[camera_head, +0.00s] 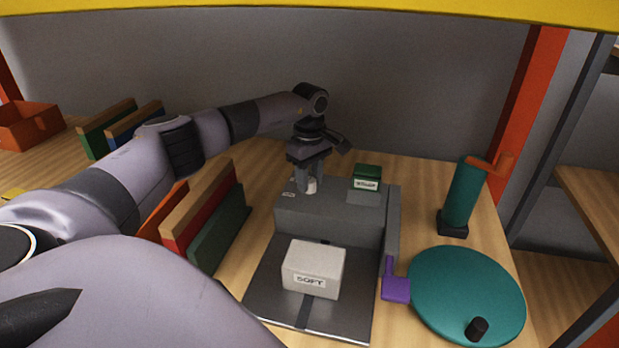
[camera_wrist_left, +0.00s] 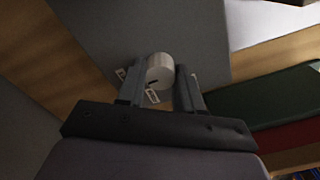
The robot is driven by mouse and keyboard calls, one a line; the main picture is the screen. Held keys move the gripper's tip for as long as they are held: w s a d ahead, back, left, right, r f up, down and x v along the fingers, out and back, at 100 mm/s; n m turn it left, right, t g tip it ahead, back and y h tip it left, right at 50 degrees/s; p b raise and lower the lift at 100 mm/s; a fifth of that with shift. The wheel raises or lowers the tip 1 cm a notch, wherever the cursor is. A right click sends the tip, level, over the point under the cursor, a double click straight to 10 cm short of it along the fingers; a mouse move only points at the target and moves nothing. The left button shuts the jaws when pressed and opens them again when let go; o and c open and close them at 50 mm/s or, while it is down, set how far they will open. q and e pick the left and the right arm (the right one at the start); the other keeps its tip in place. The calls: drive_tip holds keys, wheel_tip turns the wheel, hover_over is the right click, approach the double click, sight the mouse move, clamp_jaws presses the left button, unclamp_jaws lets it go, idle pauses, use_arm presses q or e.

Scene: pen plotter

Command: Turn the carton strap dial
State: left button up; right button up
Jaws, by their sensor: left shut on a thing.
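The dial (camera_wrist_left: 160,71) is a pale, round knob with a dark mark, on top of the grey strapping machine (camera_head: 335,222). In the head view the dial (camera_head: 311,186) is mostly hidden by the fingers. My left gripper (camera_head: 308,185) points down from above and is shut on the dial. In the left wrist view the two fingers of my left gripper (camera_wrist_left: 160,85) stand on either side of it. Small white labels (camera_wrist_left: 152,97) lie beside the dial. A white carton (camera_head: 314,268) marked "SOFT" sits on the machine's dark plate (camera_head: 262,290), in front of the grey housing. My right gripper does not show.
A green block with a white label (camera_head: 367,178) stands on the housing's right side. A purple part (camera_head: 396,288) juts out at the machine's right. A teal disc (camera_head: 465,295) and a teal cylinder (camera_head: 461,195) stand further right. Upright boards (camera_head: 205,215) stand left of the machine.

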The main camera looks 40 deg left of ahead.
sight(310, 180)
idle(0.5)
use_arm(q)
drive_tip(key=o, duration=1)
drive_tip(key=shift+o, duration=0.2)
drive_tip(key=shift+r, duration=0.15)
wheel_tip(310, 180, up, 7)
drive_tip(key=shift+b, duration=0.35)
drive_tip(key=shift+d, duration=0.1)
